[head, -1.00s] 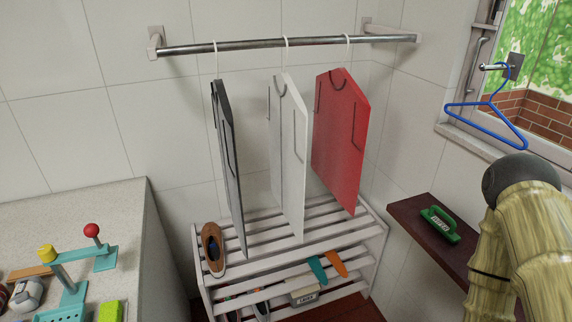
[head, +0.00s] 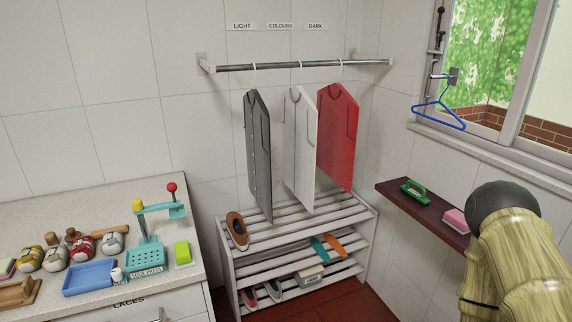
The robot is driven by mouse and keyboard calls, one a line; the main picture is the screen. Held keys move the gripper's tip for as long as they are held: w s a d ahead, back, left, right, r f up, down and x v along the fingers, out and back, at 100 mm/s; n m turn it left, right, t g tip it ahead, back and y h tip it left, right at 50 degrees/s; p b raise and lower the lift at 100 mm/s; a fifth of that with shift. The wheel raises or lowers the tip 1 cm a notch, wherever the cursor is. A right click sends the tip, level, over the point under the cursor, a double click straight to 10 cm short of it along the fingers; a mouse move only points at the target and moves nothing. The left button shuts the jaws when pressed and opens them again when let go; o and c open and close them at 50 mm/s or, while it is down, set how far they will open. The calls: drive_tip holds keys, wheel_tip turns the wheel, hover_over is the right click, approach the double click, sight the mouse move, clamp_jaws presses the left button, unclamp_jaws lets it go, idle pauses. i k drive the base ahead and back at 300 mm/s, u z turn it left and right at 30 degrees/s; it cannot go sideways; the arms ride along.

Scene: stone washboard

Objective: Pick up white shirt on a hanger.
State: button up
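The white shirt (head: 300,150) hangs on a hanger (head: 300,73) from the metal rail (head: 310,66), in the middle of three shirts. A dark grey shirt (head: 258,150) hangs to its left and a red shirt (head: 338,137) to its right, close beside it. The white shirt's lower edge is above the slatted rack. Part of my arm shows at the lower right, well apart from the shirts. My gripper is not visible in the head view.
A white slatted rack (head: 285,230) with shoes stands below. A counter (head: 60,214) with a blue tray (head: 90,277) and a teal press (head: 148,250) is at left. A dark shelf (head: 425,213) and a blue hanger (head: 438,115) are on the right wall.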

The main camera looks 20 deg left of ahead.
sight(299, 122)
drive_tip(key=k, duration=0.45)
drive_tip(key=u, duration=1.9)
drive_tip(key=i, duration=1.35)
drive_tip(key=z, duration=2)
drive_tip(key=i, duration=0.25)
drive_tip(key=z, duration=0.1)
